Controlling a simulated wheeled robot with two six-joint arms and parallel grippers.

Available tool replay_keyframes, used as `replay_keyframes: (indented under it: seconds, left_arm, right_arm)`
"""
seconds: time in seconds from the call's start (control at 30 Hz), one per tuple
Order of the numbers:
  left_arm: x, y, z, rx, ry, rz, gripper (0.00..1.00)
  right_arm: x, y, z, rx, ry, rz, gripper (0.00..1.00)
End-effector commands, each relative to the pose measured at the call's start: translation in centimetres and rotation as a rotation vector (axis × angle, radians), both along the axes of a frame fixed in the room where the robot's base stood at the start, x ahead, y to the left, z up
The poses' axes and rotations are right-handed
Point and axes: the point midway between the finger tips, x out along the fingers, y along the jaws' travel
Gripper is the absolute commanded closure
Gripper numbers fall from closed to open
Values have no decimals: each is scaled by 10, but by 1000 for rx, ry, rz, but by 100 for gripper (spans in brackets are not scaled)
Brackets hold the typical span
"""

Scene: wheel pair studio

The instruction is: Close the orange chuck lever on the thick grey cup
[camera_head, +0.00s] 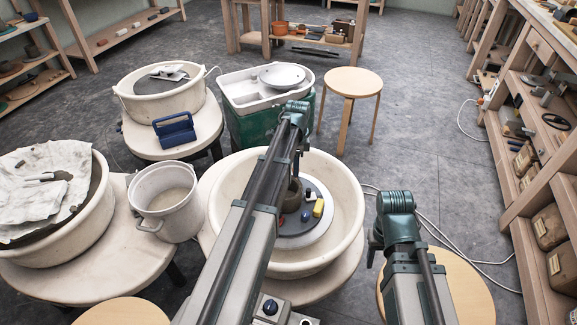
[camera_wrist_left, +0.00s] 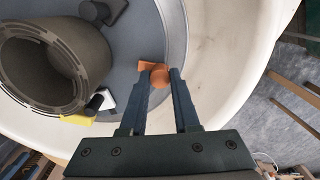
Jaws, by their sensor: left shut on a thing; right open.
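The thick grey cup (camera_wrist_left: 52,62) stands on the round wheel head, at the left of the left wrist view, its open rim facing the camera. In the head view the cup (camera_head: 294,194) is partly hidden by my left arm. The orange chuck lever (camera_wrist_left: 158,75) lies apart from the cup on the wheel head. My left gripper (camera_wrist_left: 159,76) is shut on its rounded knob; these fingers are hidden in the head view. My right gripper (camera_head: 373,250) is open, at the right of the basin, with little of its fingers showing.
The cream basin (camera_head: 347,188) surrounds the wheel head. A yellow block (camera_head: 318,208) sits beside the cup. A white bucket (camera_head: 166,200) stands left, a wooden stool (camera_head: 353,82) behind.

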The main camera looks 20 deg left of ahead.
Motion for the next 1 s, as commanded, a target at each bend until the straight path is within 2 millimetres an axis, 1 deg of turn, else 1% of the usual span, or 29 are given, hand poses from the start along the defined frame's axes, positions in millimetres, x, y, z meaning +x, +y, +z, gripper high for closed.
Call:
replay_keyframes:
  seconds: [0.1, 0.4, 0.63, 1.0]
  left_arm:
    - [1, -11, 0, 0, 0, -82, 100]
    - [0, -27, 0, 0, 0, -227, 100]
    - [-1, -31, 0, 0, 0, -271, 100]
    - [-1, -32, 0, 0, 0, -277, 100]
  right_arm:
    - [0, 0, 0, 0, 0, 0, 50]
    - [0, 0, 0, 0, 0, 0, 50]
    - [0, 0, 0, 0, 0, 0, 50]
    - [0, 0, 0, 0, 0, 0, 50]
